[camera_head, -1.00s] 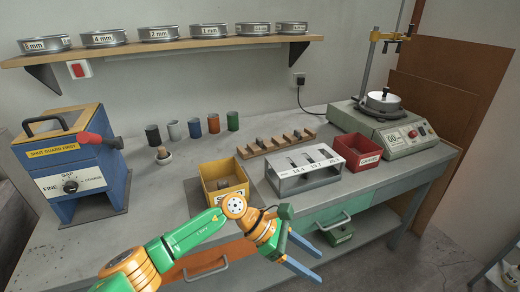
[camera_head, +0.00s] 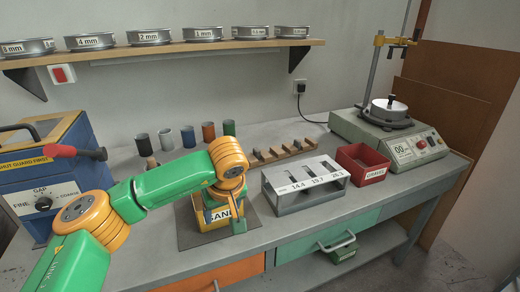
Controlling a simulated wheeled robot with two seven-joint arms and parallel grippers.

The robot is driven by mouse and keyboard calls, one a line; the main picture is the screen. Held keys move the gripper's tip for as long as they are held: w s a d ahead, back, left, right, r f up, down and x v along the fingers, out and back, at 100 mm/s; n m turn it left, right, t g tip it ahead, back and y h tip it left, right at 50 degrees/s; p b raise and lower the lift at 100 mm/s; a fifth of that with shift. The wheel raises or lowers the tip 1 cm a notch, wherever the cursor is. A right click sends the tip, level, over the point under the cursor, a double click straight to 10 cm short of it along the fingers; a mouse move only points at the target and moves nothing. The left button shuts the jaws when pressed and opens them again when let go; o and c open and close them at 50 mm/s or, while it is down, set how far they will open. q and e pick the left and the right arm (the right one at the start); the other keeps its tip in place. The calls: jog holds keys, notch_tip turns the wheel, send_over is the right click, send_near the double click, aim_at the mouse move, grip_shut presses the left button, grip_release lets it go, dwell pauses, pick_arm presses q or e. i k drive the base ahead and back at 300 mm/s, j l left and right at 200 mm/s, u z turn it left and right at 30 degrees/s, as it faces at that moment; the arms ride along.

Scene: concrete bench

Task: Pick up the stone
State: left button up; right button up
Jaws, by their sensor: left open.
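The yellow box labelled SAND (camera_head: 205,221) stands on a dark mat on the bench, largely covered by my left arm. My left gripper (camera_head: 226,206) points down at this box, and its fingers are mostly hidden behind the wrist. No stone shows clearly inside the box now, because the arm blocks the view into it. Small grey pieces sit along a wooden rack (camera_head: 284,152) behind the box. I cannot tell whether one of them is the stone. My right gripper is not in view.
A grey slotted stand (camera_head: 304,182) and a red tray (camera_head: 362,163) lie to the right of the box. The bench front right of the box is clear.

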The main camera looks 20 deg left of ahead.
aim_at(256, 152)
jog(key=i, duration=1.3)
